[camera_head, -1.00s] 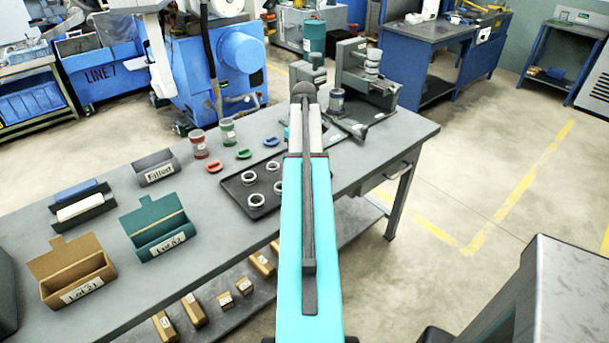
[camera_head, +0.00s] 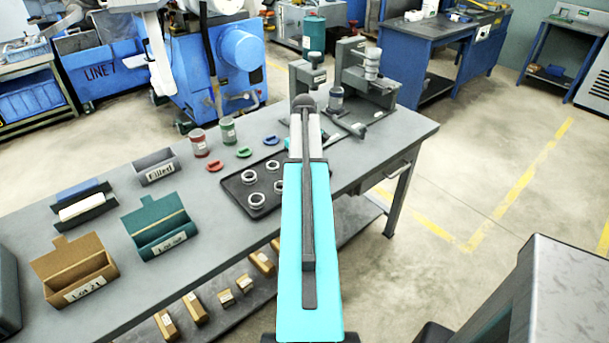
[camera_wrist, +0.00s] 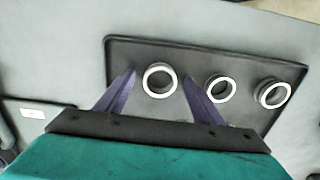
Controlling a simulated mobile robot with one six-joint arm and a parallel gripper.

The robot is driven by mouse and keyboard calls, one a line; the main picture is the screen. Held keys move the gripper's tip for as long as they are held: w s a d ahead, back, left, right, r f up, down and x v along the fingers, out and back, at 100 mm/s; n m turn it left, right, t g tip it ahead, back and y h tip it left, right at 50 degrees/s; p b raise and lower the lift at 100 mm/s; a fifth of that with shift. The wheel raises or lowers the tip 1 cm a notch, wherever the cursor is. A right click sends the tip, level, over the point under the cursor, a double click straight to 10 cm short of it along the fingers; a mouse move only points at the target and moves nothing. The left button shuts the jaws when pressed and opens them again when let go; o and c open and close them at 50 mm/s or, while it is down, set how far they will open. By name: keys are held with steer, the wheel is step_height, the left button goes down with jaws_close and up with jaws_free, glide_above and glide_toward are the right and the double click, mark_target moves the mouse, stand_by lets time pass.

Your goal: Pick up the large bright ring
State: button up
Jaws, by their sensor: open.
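Several metal rings lie on a dark tray (camera_head: 231,191) on the bench. In the wrist view, a bright, wide ring (camera_wrist: 146,82) lies at the left end of a row. It looks slightly larger than the middle ring (camera_wrist: 208,90) and similar to the darker-sided right ring (camera_wrist: 261,96). My gripper (camera_wrist: 160,76) is open, and its two purple fingers appear on either side of the left ring. I cannot tell how high the fingertips are above it. In the head view, my arm hides the gripper and part of the tray's right side.
Behind the tray stand a red-labelled jar (camera_head: 199,143), a green-labelled jar (camera_head: 228,131) and a grey "Filled" bin (camera_head: 155,167). A grey machine fixture (camera_head: 372,79) stands at the bench's far right.

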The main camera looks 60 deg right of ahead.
steer(key=shift+c, duration=0.3)
steer(key=c, duration=1.1)
steer(key=shift+r, duration=0.15)
steer(key=shift+c, duration=0.2)
steer(key=shift+r+b, duration=0.7)
steer(key=shift+r, duration=0.8)
steer(key=s+d+b, duration=0.1)
steer(key=s+d, duration=0.1)
steer(key=s, duration=0.2)
steer(key=s+d+r+b, duration=0.1)
steer(key=s+d, duration=0.1)
steer(key=s, duration=0.3)
steer(key=s+d+b, duration=0.1)
steer(key=s+d, duration=0.1)
steer(key=s, duration=0.3)
steer(key=shift+s+d+r+b, duration=0.25)
steer(key=shift+d+r+b, duration=0.1)
steer(key=shift+r, duration=0.05)
